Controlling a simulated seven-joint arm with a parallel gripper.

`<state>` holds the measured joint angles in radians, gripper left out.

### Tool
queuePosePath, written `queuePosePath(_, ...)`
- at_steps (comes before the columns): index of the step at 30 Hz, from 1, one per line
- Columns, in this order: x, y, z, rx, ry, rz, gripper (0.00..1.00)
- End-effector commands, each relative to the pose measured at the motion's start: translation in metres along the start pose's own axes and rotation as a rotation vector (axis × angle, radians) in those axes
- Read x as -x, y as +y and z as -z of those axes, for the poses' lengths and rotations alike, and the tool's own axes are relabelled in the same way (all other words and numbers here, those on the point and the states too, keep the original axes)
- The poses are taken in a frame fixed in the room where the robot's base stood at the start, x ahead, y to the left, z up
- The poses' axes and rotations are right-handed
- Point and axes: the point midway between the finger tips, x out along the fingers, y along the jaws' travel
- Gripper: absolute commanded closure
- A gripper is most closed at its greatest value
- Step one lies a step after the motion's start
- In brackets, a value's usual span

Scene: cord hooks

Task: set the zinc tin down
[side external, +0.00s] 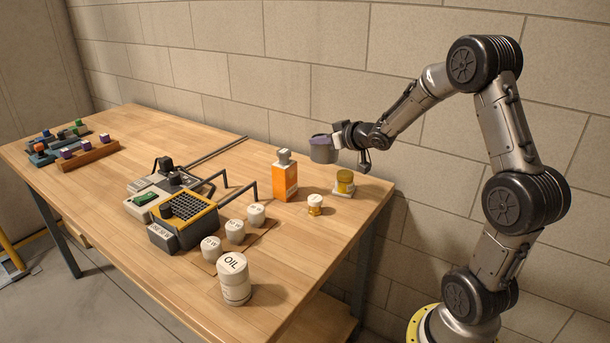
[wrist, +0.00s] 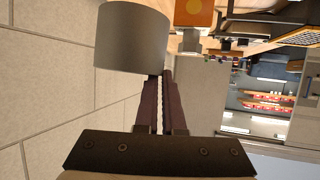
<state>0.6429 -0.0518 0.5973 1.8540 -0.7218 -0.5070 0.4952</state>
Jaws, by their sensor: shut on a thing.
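The zinc tin (side external: 323,151) is a grey cylinder with a purplish top. It is held in the air above the far right part of the wooden table, clear of the tabletop, and looks roughly upright in the side view. My gripper (side external: 339,141) is at the tin's right side and shut on it. In the wrist view the tin (wrist: 131,38) sits at the tips of my gripper's fingers (wrist: 161,78), which are close together. The exact spot where the fingers grip the tin is hidden.
The table's (side external: 345,222) right front area is bare.

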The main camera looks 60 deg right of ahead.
Motion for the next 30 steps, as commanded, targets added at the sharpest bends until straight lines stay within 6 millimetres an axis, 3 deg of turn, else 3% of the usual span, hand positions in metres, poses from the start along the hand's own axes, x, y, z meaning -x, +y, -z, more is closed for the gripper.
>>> queuePosePath(5,-0.018,0.011,-0.002,-0.005,0.001,-0.013,1.00)
queuePosePath(15,-0.096,0.028,-0.005,-0.004,0.000,-0.013,1.00)
queuePosePath(21,-0.136,0.034,-0.025,-0.004,0.000,-0.012,1.00)
queuePosePath(30,-0.159,0.037,-0.035,-0.003,0.003,-0.013,1.00)
